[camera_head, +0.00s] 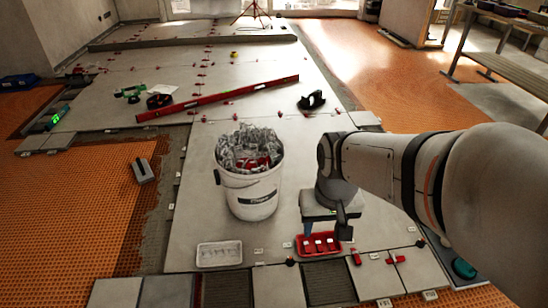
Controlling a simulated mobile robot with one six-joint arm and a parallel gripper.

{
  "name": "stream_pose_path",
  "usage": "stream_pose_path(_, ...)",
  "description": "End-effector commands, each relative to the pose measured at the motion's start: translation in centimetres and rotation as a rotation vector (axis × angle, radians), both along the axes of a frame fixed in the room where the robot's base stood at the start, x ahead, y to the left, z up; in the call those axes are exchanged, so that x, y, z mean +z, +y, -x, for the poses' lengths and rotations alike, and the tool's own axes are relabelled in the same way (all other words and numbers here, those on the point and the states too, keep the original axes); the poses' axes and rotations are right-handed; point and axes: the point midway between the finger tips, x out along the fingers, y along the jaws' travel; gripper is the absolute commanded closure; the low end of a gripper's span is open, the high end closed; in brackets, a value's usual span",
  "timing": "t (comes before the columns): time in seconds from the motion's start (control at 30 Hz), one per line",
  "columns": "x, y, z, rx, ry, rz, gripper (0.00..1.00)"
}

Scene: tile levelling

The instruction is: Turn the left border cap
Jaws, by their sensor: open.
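Small red caps sit along the front border of the tiled floor. One red cap (356,257) is right of the red tray, and another red cap (396,260) lies farther right. A small dark cap (290,261) is at the left of this stretch, below the tray. I cannot tell for sure which is the left border cap. My gripper (325,230) is open and points down above the red tray, left of and behind the two red caps. It appears apart from all the caps, with nothing visible between its fingers.
A white bucket (251,195) full of clips stands left of my gripper. The red tray (301,252) holds red pieces. A white tray (219,254) is at the front left. A long red level (220,98) lies behind. Gaps (328,283) break the front tile row.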

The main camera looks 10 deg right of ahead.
Motion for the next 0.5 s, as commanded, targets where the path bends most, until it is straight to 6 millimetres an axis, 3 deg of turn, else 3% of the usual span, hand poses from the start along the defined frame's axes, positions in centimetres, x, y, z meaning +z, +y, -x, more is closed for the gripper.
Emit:
stream_pose_path(0.27, -3.8, 0.4, -9.4, -0.112, 0.028, -0.01, 0.5)
stream_pose_path(0.5, -10.5, 0.4, -17.5, -0.231, 0.045, -0.017, 0.5)
